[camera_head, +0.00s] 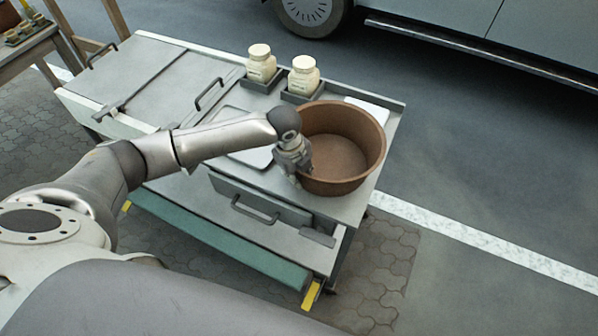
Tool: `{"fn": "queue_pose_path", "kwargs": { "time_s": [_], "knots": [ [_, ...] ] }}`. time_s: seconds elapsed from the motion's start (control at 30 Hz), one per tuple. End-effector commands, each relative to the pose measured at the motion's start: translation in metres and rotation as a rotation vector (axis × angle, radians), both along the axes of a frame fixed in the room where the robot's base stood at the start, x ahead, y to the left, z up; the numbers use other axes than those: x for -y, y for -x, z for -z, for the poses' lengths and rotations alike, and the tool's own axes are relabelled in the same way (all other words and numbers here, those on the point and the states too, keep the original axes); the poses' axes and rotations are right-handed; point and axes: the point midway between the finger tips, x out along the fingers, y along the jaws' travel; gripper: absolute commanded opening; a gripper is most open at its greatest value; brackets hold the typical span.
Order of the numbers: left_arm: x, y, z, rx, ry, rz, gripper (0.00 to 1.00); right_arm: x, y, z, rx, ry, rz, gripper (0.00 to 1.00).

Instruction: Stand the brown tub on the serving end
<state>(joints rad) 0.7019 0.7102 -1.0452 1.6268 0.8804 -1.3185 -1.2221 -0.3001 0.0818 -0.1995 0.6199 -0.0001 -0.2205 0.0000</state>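The brown tub (350,130) is upright at the right end of the grey cart (340,210), open side up and empty as far as I see. My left gripper (298,165) points down at the tub's left rim and covers part of that wall. Its fingers overlap the rim in the picture. I cannot tell whether they are closed on the wall or only beside it. My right gripper is out of view.
Two cream jars (261,64) (304,76) stand in dark holders behind the tub. Handled lids (165,80) cover the cart's left part. A white panel (369,109) lies behind the tub. A parked vehicle (480,30) stands beyond; the road at right is clear.

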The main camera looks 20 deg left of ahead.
Motion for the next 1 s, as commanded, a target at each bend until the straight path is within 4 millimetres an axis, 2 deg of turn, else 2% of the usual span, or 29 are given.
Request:
{"fn": "queue_pose_path", "kwargs": {
  "time_s": [0.27, 0.37, 0.7, 0.83, 1.0],
  "knots": [
    [-0.001, 0.000, -0.008, 0.002, 0.000, -0.001, 0.27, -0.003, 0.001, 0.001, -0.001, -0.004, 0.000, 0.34],
    [-0.002, 0.002, -0.022, 0.003, 0.001, 0.000, 0.27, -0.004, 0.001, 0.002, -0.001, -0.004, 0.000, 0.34],
    [-0.007, 0.015, -0.092, 0.004, 0.001, 0.001, 0.27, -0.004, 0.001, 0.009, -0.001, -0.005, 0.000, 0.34],
    [-0.009, 0.018, -0.110, 0.002, 0.001, -0.001, 0.27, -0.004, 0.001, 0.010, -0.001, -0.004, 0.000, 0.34],
    [-0.009, 0.020, -0.120, 0.000, 0.001, -0.001, 0.27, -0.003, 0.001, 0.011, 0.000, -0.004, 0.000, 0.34]
  ]
}}
